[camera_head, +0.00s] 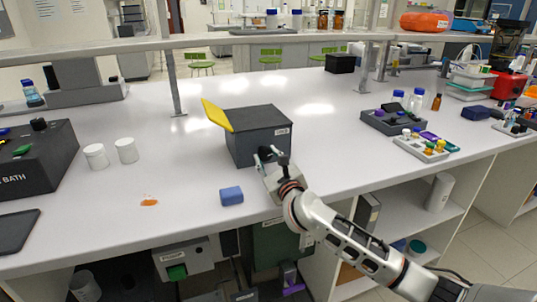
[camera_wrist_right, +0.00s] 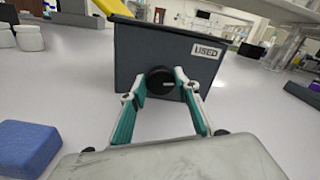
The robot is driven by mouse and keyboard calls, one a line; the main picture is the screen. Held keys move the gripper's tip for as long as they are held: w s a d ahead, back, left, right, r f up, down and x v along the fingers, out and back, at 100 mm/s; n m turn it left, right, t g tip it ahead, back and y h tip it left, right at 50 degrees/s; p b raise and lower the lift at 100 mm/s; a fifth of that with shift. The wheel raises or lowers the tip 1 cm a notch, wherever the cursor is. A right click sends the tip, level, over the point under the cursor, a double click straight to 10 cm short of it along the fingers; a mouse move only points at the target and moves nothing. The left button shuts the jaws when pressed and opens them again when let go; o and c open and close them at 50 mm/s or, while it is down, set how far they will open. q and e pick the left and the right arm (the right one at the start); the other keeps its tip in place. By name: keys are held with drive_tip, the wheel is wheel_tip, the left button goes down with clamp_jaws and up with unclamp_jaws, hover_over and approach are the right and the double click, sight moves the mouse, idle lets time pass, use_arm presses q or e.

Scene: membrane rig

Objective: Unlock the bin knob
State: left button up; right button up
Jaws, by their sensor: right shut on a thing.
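The dark grey bin (camera_head: 258,134) stands on the white bench with a yellow flap (camera_head: 216,115) raised at its left side. In the right wrist view the bin (camera_wrist_right: 210,60) carries a label reading "USED". Its round black knob (camera_wrist_right: 160,81) is on the front face. My right gripper (camera_head: 268,155) is at the bin's front. In the wrist view its teal-padded fingers (camera_wrist_right: 161,84) stand on either side of the knob, shut on it. My left gripper is not in view.
A blue block (camera_head: 231,196) lies left of my right gripper, near the bench's front edge. A grey device (camera_head: 395,119) stands to the right.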

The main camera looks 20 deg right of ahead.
drive_tip(key=shift+r+n+p, duration=0.4)
drive_tip(key=shift+n+p, duration=0.5)
drive_tip(key=shift+p, duration=0.2)
drive_tip(key=n+p, duration=0.1)
drive_tip(key=p, duration=0.1)
drive_tip(key=n+p, duration=0.4)
drive_tip(key=p, duration=0.1)
drive_tip(key=shift+a+f, duration=0.1)
drive_tip(key=shift+f, duration=0.25)
drive_tip(key=shift+n+p, duration=0.3)
drive_tip(key=shift+n, duration=0.4)
drive_tip(key=n, duration=0.2)
drive_tip(key=shift+f+n+p, duration=0.2)
drive_tip(key=shift+n+p, duration=0.2)
drive_tip(key=shift+n, duration=2)
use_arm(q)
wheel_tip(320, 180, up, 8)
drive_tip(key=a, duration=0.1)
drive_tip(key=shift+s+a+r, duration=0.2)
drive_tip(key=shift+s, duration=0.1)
use_arm(e)
drive_tip(key=shift+f+n, duration=0.1)
drive_tip(key=shift+n, duration=0.2)
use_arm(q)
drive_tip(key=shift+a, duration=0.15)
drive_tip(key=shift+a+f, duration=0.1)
